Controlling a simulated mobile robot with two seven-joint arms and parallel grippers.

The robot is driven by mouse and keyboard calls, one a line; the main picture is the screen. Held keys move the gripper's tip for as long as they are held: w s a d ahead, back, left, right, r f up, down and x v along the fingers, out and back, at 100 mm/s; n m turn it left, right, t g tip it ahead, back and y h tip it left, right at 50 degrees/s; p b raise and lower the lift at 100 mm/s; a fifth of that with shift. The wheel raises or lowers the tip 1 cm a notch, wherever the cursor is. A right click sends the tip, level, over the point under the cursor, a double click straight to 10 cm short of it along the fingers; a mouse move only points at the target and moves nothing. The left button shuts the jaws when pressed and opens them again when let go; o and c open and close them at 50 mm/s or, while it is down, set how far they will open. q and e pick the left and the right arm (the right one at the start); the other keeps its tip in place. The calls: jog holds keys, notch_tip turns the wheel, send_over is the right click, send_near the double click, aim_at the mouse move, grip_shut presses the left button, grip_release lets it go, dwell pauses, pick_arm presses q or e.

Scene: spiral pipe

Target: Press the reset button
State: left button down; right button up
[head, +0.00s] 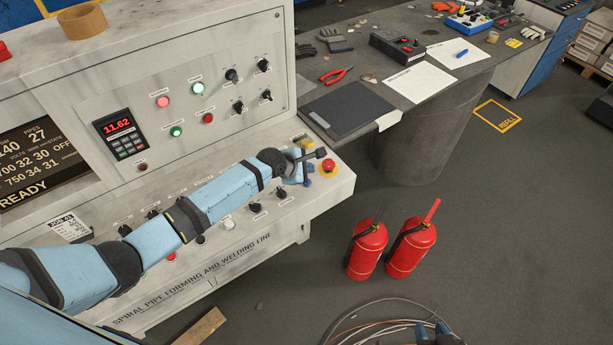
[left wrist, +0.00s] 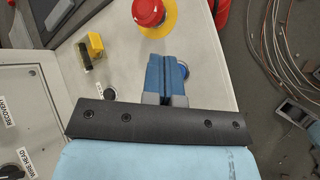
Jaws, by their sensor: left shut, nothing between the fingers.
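My left gripper (head: 300,171) is over the right end of the sloping control desk. In the left wrist view its blue fingers (left wrist: 166,78) are closed together with nothing between them. A round blue button (left wrist: 184,70) shows just right of the fingertips, partly hidden by them. It also shows in the head view (head: 308,183), just below the gripper. I cannot read a label that marks it as reset, and cannot tell whether the fingers touch it.
A red emergency-stop knob (head: 328,165) on a yellow base stands close to the left gripper. A yellow switch (left wrist: 95,45) is also near. Black knobs (head: 255,208) line the desk. Two fire extinguishers (head: 367,250) and loose cables (head: 370,318) are on the floor.

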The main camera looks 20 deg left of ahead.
pick_arm(q)
jog(key=shift+r, duration=1.25)
